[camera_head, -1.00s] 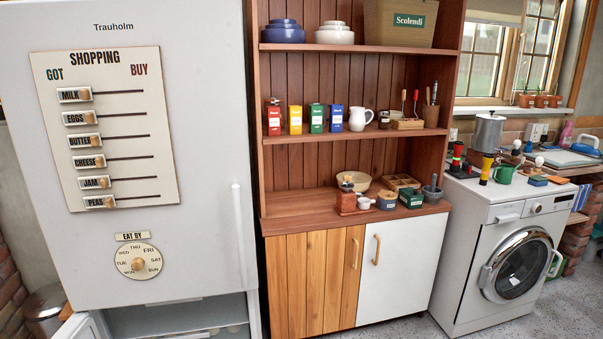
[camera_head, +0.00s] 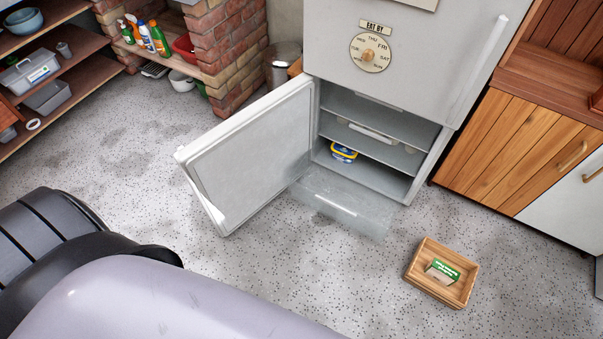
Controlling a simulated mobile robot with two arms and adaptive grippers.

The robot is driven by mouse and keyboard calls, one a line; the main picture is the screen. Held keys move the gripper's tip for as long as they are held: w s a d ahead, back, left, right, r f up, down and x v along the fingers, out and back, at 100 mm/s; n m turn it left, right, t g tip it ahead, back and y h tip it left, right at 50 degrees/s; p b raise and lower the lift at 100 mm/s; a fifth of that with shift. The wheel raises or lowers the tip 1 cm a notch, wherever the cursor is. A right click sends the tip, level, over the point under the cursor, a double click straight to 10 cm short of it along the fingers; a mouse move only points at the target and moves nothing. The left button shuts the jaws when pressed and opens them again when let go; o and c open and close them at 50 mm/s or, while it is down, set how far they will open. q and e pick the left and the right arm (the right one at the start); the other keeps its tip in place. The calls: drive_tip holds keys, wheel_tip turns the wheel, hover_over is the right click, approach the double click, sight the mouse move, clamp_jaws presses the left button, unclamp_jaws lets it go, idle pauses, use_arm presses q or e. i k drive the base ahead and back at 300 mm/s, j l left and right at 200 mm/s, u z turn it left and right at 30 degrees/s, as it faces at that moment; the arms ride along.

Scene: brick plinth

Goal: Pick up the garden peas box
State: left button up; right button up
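A small green and white box (camera_head: 442,271), its lettering too small to read, lies in a shallow wooden crate (camera_head: 417,283) on the floor at the lower right. It looks like the garden peas box. The box leans at a tilt inside the crate, with its green face up. Neither of my grippers is in view; only grey and dark parts of my own body show at the lower left.
The lower door (camera_head: 252,150) of the white fridge (camera_head: 415,50) stands wide open to the left. A blue and yellow tub (camera_head: 343,153) sits inside, and a clear drawer front (camera_head: 345,205) juts out. Speckled floor around the crate is free. A wooden cupboard (camera_head: 515,150) stands at right.

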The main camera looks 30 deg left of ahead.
sight(438, 270)
drive_tip(key=u, duration=0.5)
drive_tip(key=z, duration=1.4)
drive_tip(key=u, duration=0.3)
drive_tip(key=i+l+u, duration=0.15)
drive_tip(key=l+u, duration=0.25)
drive_tip(key=i+l+u, duration=0.1)
drive_tip(key=l+u, duration=0.15)
drive_tip(key=u, duration=0.2)
drive_tip(key=l+u, duration=0.4)
drive_tip(key=i, duration=0.05)
